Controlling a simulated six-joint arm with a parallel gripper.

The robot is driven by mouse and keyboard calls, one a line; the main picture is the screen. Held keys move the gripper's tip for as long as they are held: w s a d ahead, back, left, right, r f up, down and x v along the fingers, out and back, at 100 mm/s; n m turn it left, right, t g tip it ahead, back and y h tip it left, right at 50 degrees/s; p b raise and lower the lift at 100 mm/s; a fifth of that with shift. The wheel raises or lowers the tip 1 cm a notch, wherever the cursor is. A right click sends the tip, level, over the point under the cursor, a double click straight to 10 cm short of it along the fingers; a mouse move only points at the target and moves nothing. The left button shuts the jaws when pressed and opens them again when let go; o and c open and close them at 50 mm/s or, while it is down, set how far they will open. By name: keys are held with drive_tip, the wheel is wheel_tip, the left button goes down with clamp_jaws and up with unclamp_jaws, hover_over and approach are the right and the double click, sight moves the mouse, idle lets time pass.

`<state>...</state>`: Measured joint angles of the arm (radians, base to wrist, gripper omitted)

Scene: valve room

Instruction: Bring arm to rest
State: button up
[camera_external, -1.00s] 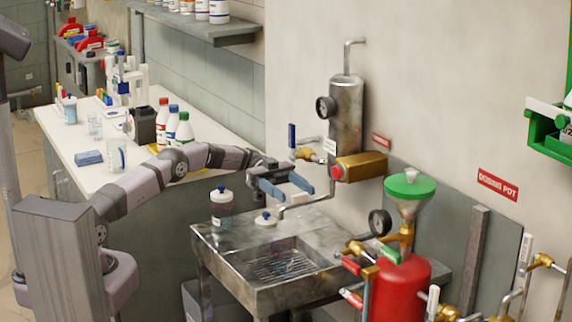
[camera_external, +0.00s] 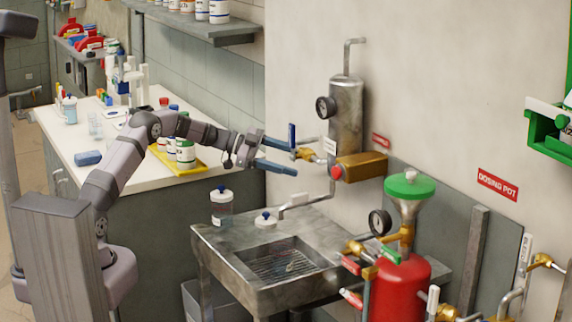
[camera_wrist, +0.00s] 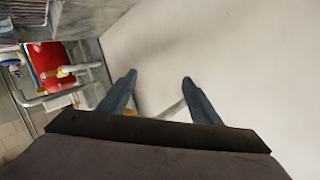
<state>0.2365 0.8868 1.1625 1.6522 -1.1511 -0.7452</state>
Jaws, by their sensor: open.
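My gripper (camera_external: 278,156) is raised in front of the wall pipework, above and behind the steel sink in the external view. Its two blue fingers are spread apart with nothing between them. In the wrist view my gripper (camera_wrist: 158,88) is also open and empty, with the plain pale wall ahead of the fingers. My arm reaches up from its base at the lower left and bends over the bench's near end.
A steel sink (camera_external: 218,242) stands below my gripper, with a lidded jar (camera_external: 221,208) at its corner. A blue-handled valve (camera_external: 292,137) and brass block (camera_external: 362,166) are close to the fingers. Bottles stand on a yellow tray (camera_external: 205,160). A red dosing pot (camera_external: 400,290) is at right.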

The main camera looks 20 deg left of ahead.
drive_tip(key=w+a+r+n+t+y+p, duration=0.1)
drive_tip(key=w+a+r+n+t+y, duration=0.1)
drive_tip(key=w+a+r+n+t, duration=0.45)
drive_tip(key=a+f+n+t+y+p, duration=0.2)
drive_tip(key=a+n+t+y, duration=0.35)
drive_tip(key=a, duration=1.15)
drive_tip(key=s+a+f+n+g+y+p, duration=0.1)
drive_tip(key=s+a+f+n+g+y, duration=0.45)
drive_tip(key=s+a+y, duration=0.4)
drive_tip(key=s+a+f+n+g, duration=0.1)
drive_tip(key=s+f+g, duration=0.1)
drive_tip(key=s, duration=0.8)
drive_tip(key=s+a+f+n+g+h+p, duration=0.1)
drive_tip(key=s+f+g, duration=0.1)
drive_tip(key=s, duration=0.8)
drive_tip(key=s+a+f+n+g+h+p, duration=0.1)
drive_tip(key=s+f+n+g, duration=0.1)
drive_tip(key=s, duration=0.8)
drive_tip(key=shift+a+f+g, duration=0.35)
drive_tip(key=shift+f+g, duration=0.1)
drive_tip(key=shift+g, duration=0.6)
